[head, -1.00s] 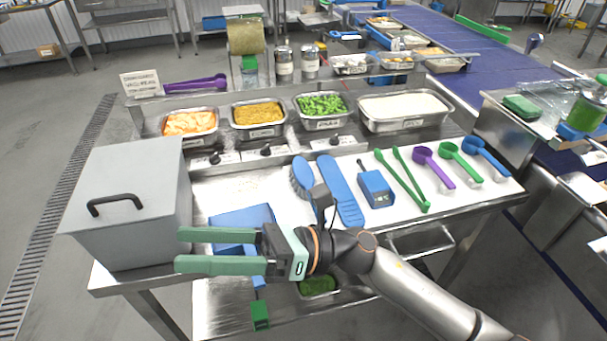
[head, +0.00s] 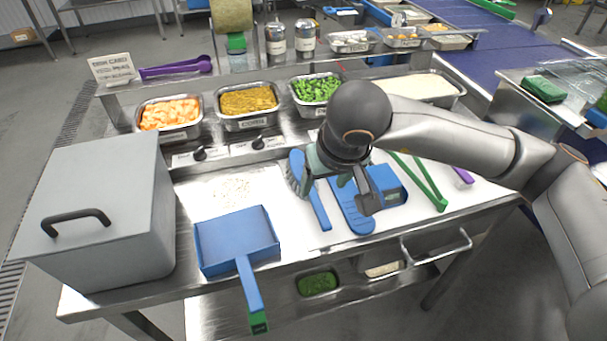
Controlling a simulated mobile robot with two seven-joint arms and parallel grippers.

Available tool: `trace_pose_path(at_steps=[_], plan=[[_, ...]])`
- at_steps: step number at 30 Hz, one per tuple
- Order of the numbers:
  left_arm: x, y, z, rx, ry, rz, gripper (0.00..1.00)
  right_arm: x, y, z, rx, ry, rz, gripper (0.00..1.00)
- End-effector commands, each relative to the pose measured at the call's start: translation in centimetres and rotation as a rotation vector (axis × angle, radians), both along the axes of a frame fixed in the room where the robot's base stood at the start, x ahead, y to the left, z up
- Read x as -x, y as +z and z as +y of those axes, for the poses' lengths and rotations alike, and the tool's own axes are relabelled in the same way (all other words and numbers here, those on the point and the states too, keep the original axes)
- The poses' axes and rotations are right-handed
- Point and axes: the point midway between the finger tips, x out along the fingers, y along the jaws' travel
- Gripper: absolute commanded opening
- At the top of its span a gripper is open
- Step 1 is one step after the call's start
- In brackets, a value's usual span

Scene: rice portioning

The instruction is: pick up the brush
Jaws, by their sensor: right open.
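The blue brush (head: 319,212) lies on the white work surface, its dark bristles along the left side of its head and its handle pointing toward the front edge. I cannot tell whether the fingers touch the brush. My left gripper is not in view.
A blue dustpan (head: 236,242) lies at the front left, beside a grey lidded box (head: 105,215). Scattered rice (head: 233,188) lies behind the dustpan. A blue flat tool (head: 352,213), a blue scale (head: 391,184) and green tongs (head: 431,184) lie to the right. Food pans stand behind.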

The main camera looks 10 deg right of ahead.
Motion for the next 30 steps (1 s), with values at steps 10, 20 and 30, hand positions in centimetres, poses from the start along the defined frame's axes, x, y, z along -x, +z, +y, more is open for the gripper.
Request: trace_pose_path(at_steps=[10,20,30], plan=[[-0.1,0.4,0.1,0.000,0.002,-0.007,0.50,-1.9,-4.8,0.1,-0.002,-0.001,0.005,0.68],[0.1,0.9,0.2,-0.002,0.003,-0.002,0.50,-3.4,-8.5,0.2,-0.005,-0.002,0.008,0.68],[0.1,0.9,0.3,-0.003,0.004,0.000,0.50,-4.0,-9.7,0.2,-0.007,0.001,0.004,0.68]])
